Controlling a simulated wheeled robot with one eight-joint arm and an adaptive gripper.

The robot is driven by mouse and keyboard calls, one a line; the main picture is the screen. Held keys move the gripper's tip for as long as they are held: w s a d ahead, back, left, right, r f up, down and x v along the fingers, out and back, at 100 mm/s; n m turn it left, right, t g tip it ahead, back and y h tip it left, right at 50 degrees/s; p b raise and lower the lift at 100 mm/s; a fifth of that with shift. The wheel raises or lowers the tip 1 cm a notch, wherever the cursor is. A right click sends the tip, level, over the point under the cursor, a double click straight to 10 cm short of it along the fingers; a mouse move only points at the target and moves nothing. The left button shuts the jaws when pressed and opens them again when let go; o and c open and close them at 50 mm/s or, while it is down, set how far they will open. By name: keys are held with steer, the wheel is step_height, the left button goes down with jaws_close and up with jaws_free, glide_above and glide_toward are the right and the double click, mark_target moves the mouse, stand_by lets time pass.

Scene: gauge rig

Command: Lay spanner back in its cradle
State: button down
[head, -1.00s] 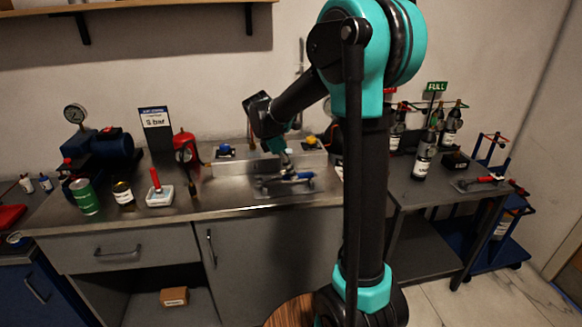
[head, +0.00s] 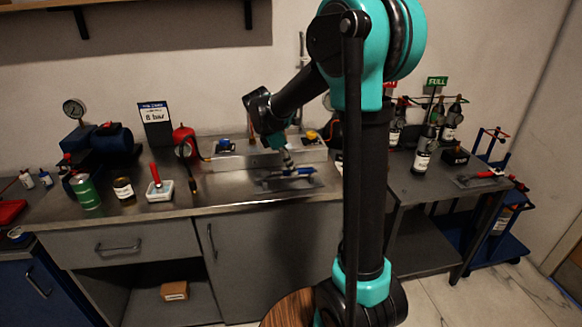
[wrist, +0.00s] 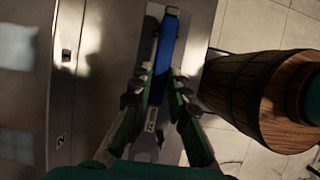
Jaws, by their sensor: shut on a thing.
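The spanner has a blue handle, which shows in the head view (head: 302,171) and in the wrist view (wrist: 168,42). My gripper (head: 287,170) is shut on it above the front of the metal bench. In the wrist view my gripper (wrist: 155,98) has one finger on each side of the handle. A flat grey plate, which looks like the cradle (head: 284,186), lies on the bench under the spanner. The plate also shows in the wrist view (wrist: 200,40). I cannot tell whether the spanner touches it.
A raised metal ledge (head: 235,160) runs behind the spanner. Bare bench lies left of the plate.

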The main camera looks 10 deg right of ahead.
steer(key=shift+f, duration=0.8)
steer(key=c, duration=1.4)
jaws_free()
steer(key=shift+o, duration=0.2)
steer(key=v, duration=1.2)
